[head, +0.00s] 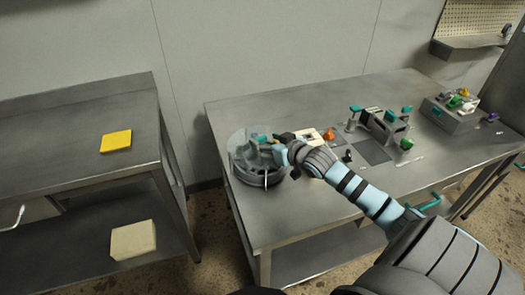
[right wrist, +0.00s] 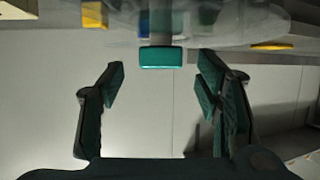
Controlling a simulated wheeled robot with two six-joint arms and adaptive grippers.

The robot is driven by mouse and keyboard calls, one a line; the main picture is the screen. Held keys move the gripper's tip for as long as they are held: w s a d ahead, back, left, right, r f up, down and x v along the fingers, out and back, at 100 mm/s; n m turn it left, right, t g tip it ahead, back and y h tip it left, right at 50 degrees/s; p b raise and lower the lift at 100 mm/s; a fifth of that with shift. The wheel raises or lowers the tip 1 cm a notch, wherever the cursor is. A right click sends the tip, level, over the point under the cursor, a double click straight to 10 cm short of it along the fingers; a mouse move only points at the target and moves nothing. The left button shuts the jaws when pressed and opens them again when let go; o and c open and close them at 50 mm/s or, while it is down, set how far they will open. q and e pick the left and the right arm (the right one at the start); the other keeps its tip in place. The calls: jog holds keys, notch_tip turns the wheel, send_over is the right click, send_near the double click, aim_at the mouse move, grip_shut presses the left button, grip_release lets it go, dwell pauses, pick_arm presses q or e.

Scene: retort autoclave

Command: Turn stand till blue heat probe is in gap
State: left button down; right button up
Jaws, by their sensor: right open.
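The round stand (head: 245,174) sits near the left end of the steel table, with a dark ringed base and a clear, curved shield (head: 240,143) around its upper part. My right gripper (head: 278,146) is at the stand's right side, partly hidden by its own wrist. In the right wrist view the gripper (right wrist: 160,76) is open. A teal handle (right wrist: 161,58) lies just beyond and between its fingertips, apart from both. The gap is not clearly seen. My left gripper is out of view.
The steel table (head: 290,215) holds a grey fixture with teal knobs (head: 378,122), small orange and green parts, and a grey box of coloured pieces (head: 452,115) at right. A side bench (head: 60,135) with a yellow block (head: 116,141) stands left, across a floor gap.

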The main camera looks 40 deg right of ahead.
jog(key=shift+x, duration=0.85)
jog(key=shift+w, duration=0.5)
jog(key=shift+c, duration=0.4)
grip_shut()
